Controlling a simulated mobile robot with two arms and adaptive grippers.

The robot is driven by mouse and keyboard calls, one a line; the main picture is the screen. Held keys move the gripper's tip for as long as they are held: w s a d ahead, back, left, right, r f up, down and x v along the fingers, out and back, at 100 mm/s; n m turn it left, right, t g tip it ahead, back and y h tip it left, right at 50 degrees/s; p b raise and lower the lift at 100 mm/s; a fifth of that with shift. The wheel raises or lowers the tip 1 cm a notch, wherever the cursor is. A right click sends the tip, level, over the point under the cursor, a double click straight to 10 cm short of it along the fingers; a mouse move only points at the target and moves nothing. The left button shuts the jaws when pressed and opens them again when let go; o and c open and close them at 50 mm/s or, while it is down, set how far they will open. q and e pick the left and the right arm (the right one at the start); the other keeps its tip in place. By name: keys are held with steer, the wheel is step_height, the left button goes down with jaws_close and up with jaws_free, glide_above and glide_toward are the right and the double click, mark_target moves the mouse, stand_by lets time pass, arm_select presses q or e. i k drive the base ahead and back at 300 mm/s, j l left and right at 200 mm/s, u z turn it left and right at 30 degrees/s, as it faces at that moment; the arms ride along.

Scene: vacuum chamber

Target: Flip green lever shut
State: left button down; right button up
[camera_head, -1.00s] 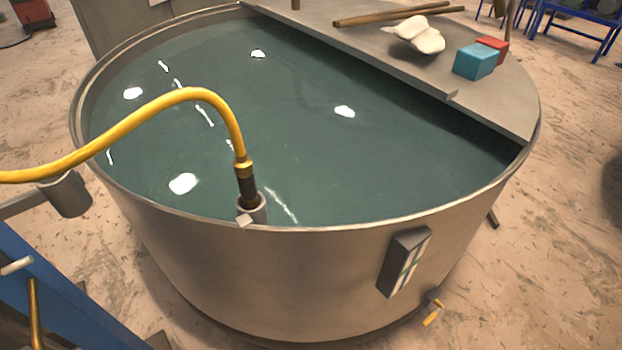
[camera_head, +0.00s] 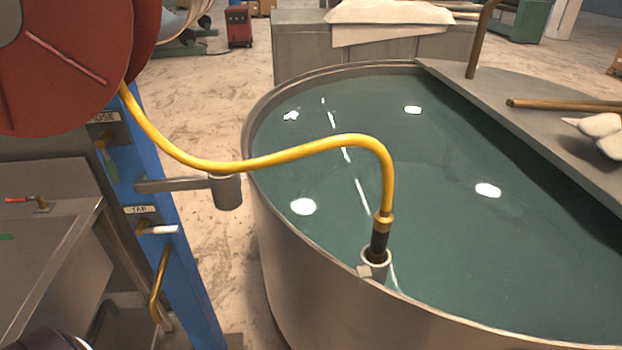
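A small green lever (camera_head: 110,166) hangs steeply downward under the "HOSE" label (camera_head: 104,118) on the blue post (camera_head: 177,250). It is small in the picture, and its valve body is hard to make out. Below it, under a second label (camera_head: 141,210), a white lever (camera_head: 160,230) points sideways to the right. A yellow hose (camera_head: 290,158) runs from the red reel (camera_head: 75,60) to a black nozzle (camera_head: 379,245) seated in a holder on the tank rim. Neither of my grippers can be made out in the head view.
A round metal tank (camera_head: 330,290) of dark water fills the right side. A metal sink (camera_head: 50,260) with a red-handled tap (camera_head: 25,200) stands left of the post. An empty holder arm (camera_head: 172,185) sticks out from the post toward the tank. Bare floor (camera_head: 205,125) shows between post and tank.

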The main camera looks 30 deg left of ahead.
mark_target(106, 136)
steer(key=u, duration=2.05)
